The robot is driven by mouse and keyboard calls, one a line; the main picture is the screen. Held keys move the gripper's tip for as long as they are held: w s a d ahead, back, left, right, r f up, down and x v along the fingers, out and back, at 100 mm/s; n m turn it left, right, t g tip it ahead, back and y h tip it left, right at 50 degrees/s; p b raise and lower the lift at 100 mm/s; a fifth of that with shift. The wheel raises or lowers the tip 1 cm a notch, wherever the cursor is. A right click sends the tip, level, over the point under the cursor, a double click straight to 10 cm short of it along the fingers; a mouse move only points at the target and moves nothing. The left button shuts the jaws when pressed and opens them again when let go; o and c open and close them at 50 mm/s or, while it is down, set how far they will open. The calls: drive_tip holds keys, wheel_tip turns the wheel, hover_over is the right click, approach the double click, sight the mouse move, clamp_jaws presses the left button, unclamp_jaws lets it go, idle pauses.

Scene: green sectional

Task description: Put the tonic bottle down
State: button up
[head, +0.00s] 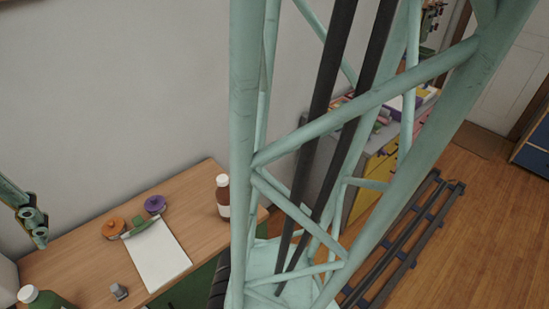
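Two bottles show, and I cannot tell which is the tonic bottle. A brown bottle (223,199) with a white cap and pale label stands upright near the right end of the wooden desk (80,257). A green bottle (50,301) with a white cap is at the lower left corner, cut off by the picture's edge, so its base is hidden. A mint-green jointed part (31,215) enters at the left edge above the desk. I cannot make out gripper fingers on it, and nothing held is visible.
A white clipboard (157,256) lies mid-desk, beside an orange round thing (113,227) and a purple one (155,204). A small grey object (119,291) is near the front. My mint-green lattice column blocks the middle. A cabinet (377,168) and floor rails (405,247) are right.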

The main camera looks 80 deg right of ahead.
drive_tip(key=s+r+n, duration=0.2)
drive_tip(key=s+n, duration=0.3)
drive_tip(key=s, duration=0.2)
drive_tip(key=s+r+n+t, duration=0.1)
drive_tip(key=s+r+n, duration=0.2)
drive_tip(key=s+n, duration=0.2)
drive_tip(key=shift+s+r+n, duration=0.2)
drive_tip(key=shift+s+n, duration=0.2)
drive_tip(key=shift+s, duration=1.15)
drive_tip(key=shift+d, duration=0.1)
drive_tip(key=shift+f+b, duration=2.1)
drive_tip(key=shift+b, duration=0.05)
